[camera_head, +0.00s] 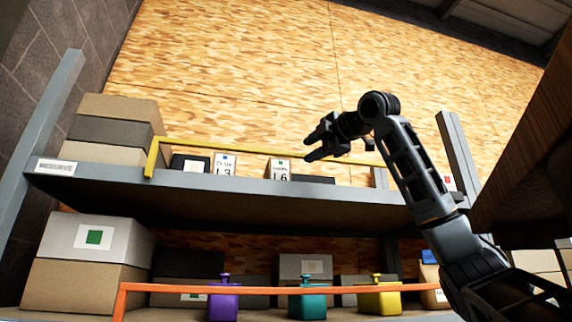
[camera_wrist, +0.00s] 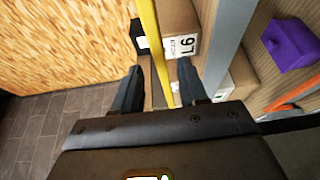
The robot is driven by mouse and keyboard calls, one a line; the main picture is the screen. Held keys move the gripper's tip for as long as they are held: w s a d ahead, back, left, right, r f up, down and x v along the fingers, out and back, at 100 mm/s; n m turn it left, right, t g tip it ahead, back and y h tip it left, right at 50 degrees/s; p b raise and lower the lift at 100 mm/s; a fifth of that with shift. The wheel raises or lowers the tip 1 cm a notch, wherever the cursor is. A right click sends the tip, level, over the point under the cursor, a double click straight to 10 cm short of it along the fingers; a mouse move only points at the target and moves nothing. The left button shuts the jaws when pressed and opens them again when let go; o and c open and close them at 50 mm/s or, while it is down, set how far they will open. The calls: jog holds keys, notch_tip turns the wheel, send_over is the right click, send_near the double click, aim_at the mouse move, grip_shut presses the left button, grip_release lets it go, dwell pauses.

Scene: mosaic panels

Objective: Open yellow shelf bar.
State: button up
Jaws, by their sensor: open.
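The yellow shelf bar (camera_head: 262,149) runs along the front of the upper shelf, with a bent-down end at its left. Its right part passes behind my gripper and arm. My gripper (camera_head: 309,148) is at the bar's right half in the head view. In the wrist view the yellow bar (camera_wrist: 150,50) runs down from the top, and its lower end lies between the two fingers of my gripper (camera_wrist: 160,88). The fingers are apart, one on each side of the bar. I cannot tell whether they touch it.
The grey upper shelf (camera_head: 200,183) holds stacked boxes (camera_head: 112,130) at left and small labelled boxes (camera_head: 280,169) behind the bar. A wooden panel (camera_head: 530,180) hangs close at right.

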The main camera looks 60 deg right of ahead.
aim_at(301, 155)
jog(key=p+x, duration=0.2)
jog(key=x, duration=0.5)
jog(key=shift+w+d, duration=0.15)
jog(key=shift+w, duration=0.15)
grip_shut()
dwell(0.4)
